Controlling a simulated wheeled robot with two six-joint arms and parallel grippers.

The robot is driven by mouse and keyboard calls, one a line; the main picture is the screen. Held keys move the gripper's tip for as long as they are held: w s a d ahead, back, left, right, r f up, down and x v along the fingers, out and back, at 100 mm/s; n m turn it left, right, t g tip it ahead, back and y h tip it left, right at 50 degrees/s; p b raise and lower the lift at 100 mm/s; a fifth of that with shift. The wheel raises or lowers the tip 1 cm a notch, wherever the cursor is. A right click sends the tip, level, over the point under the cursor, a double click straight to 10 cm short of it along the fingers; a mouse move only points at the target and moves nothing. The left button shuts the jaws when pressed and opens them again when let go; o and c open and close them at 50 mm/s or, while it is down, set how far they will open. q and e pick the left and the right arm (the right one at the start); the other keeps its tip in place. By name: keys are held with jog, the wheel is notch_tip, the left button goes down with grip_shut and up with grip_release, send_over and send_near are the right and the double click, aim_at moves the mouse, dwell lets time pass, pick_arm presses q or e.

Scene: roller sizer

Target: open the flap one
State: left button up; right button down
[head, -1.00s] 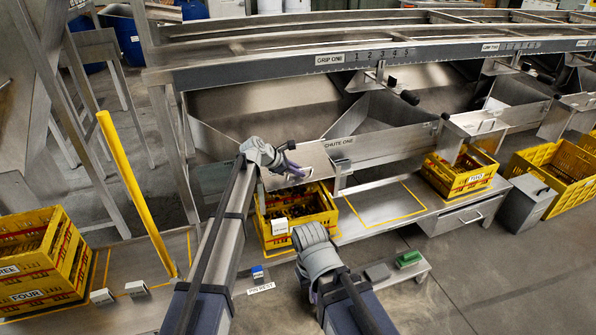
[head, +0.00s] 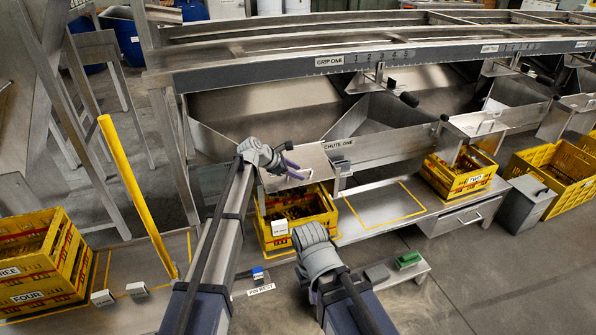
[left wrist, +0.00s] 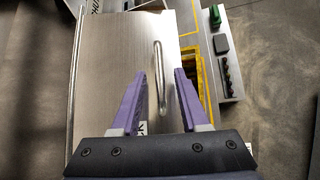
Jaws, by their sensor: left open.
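Flap one looks to be the flat metal plate (head: 309,165) below the CHUTE ONE label (head: 339,144), above a yellow crate. In the left wrist view the plate (left wrist: 115,70) fills the middle and carries a curved bar handle (left wrist: 159,75). My left gripper (head: 292,170) is at the plate's left part. In the left wrist view its purple fingers (left wrist: 160,78) are open, with the handle between them; I cannot tell if they touch it. My right gripper's wrist (head: 318,258) is low in the middle of the head view; its fingers are mostly hidden.
A yellow crate (head: 327,217) stands under the plate. Crate TWO (head: 450,184) is to the right on the bench (head: 368,220). Crates THREE and FOUR are stacked at left, beside a yellow post (head: 128,180). A small stand with a green block (head: 408,260) is near my right arm.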

pick_arm(q)
jog(key=p+v, duration=0.3)
jog(key=v, duration=0.2)
jog(key=shift+s+a+r+p, duration=0.15)
jog(key=shift+r+p, duration=0.15)
jog(key=shift+r, duration=0.1)
jog(key=shift+s+a+r, duration=0.2)
jog(key=shift+a+r, duration=0.05)
jog(key=shift+a, duration=0.1)
jog(key=shift+f, duration=0.1)
